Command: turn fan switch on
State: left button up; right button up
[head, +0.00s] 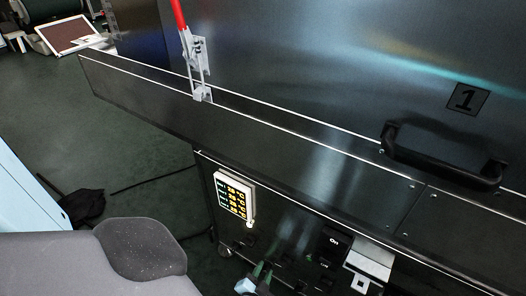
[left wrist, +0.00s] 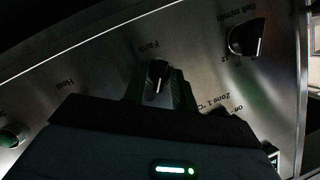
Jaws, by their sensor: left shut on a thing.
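The fan switch (left wrist: 158,72) is a small black rotary knob on the metal control panel, under an upside-down label that reads as "Fans" in the left wrist view. My left gripper (left wrist: 157,92) is shut on this knob, one dark finger on each side. In the head view my left gripper (head: 262,272) is low in the middle, against the dark panel below the dryer's side rail. The fan switch cannot be made out there. The knob's exact setting is hard to read. My right gripper is not in view.
Other controls sit close by: a larger black belt knob (left wrist: 246,36) and a green-lit button (left wrist: 11,136) near the Heat label. A lit display (head: 234,197) is on the panel. A black handle (head: 440,150) and a red-tipped lever (head: 178,14) stick out above.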

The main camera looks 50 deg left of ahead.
pick_arm(q)
jog(key=shift+w+m, duration=0.15)
jog(key=shift+m, duration=0.35)
jog(key=shift+y, duration=0.3)
jog(key=o, duration=0.7)
jog(key=shift+w, duration=0.1)
jog(key=shift+c, duration=0.2)
jog(key=shift+s, duration=0.2)
jog(key=shift+s, duration=0.1)
